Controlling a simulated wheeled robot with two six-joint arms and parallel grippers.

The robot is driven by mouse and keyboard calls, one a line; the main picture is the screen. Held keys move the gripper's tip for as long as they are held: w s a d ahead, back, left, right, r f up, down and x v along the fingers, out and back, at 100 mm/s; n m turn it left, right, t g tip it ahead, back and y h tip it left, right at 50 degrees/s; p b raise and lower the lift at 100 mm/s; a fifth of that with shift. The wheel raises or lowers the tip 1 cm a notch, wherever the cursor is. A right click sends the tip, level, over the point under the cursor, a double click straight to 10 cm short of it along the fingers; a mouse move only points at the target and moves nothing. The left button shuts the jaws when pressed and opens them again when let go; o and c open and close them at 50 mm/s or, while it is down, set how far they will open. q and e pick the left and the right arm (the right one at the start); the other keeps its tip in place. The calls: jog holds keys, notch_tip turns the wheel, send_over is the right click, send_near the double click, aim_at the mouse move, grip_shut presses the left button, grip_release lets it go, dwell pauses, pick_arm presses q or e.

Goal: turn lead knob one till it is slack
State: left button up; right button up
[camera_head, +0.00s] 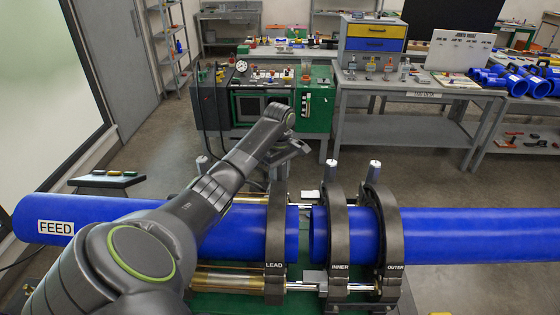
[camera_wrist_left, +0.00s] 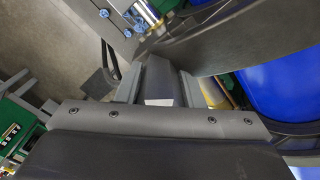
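The black lead clamp (camera_head: 276,240), marked LEAD, stands around the blue FEED pipe (camera_head: 240,236) in the head view. My left arm reaches over this pipe, and its gripper (camera_head: 284,158) points down at the top of the lead clamp. Lead knob one cannot be made out in the head view; my wrist and gripper cover that spot. In the left wrist view, my gripper's fingers (camera_wrist_left: 160,85) stand apart on either side of a grey block with a pale end face. I cannot tell whether they press on it. My right gripper is not in view.
The inner clamp (camera_head: 340,240) and outer clamp (camera_head: 388,235) hold the right-hand blue pipe (camera_head: 480,235), with silver-topped knobs on top. A gap separates the two pipe ends.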

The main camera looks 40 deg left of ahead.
pick_arm(q)
jog(key=c, duration=0.4)
jog(key=shift+r+n, duration=0.1)
jog(key=shift+n, duration=1.2)
jog(key=shift+n, duration=1.7)
